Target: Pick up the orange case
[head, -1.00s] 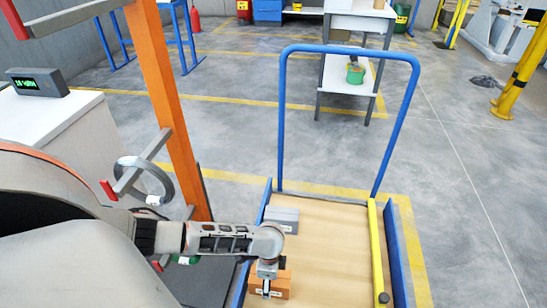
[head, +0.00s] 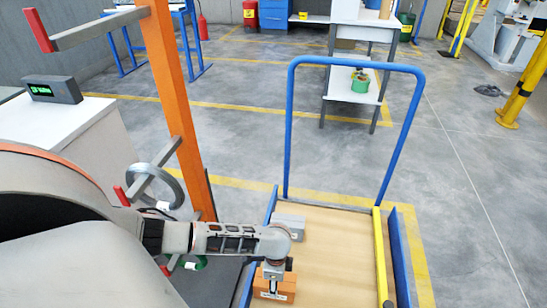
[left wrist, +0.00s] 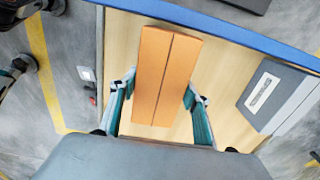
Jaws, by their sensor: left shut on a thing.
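The orange case (head: 274,286) is at the left side of the cart's wooden deck in the head view, near the bottom edge. My left gripper (head: 272,271) is above it, pointing down. In the left wrist view the orange case (left wrist: 167,75) lies between the two fingers of my left gripper (left wrist: 160,92), which are closed against its long sides. I cannot tell whether the case touches the deck or is slightly above it. My right gripper is not in view.
A grey box (head: 288,227) with a white label stands on the deck behind the case. The cart has a blue push handle (head: 289,130) and a yellow bar (head: 380,255) on the right. An orange post (head: 172,95) stands left. The deck's middle is clear.

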